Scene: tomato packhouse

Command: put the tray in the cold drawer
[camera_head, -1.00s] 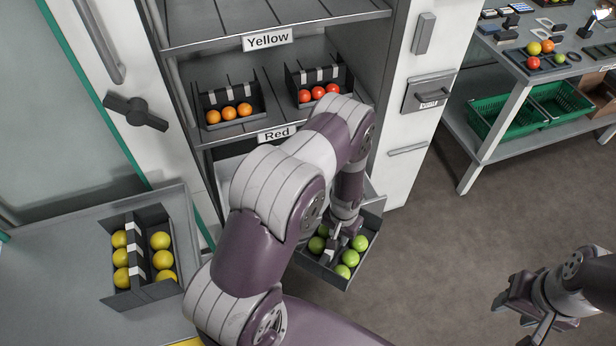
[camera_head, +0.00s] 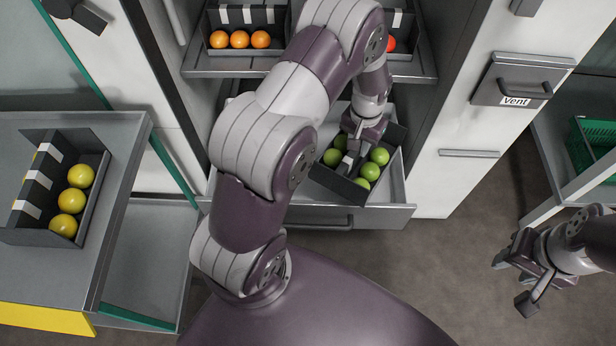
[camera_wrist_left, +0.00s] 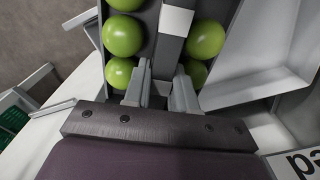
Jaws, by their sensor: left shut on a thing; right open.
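The tray (camera_head: 338,184) is dark grey and holds several green tomatoes on both sides of a central divider. My left gripper (camera_head: 352,157) is shut on that divider. The left wrist view shows the fingers (camera_wrist_left: 162,92) pinching it, with green tomatoes on either side. The cold drawer (camera_head: 308,217) is pulled out at the bottom of the cabinet. The tray is over the drawer's opening, turned at an angle to it; I cannot tell whether it touches the drawer floor. My right gripper (camera_head: 522,276) is open and empty at the lower right, away from the drawer.
A shelf (camera_head: 230,66) above the drawer holds a tray of orange tomatoes (camera_head: 240,40) and a partly hidden tray with a red tomato (camera_head: 390,44). A tray of yellow tomatoes (camera_head: 93,190) stands on the counter (camera_head: 110,150) at the left.

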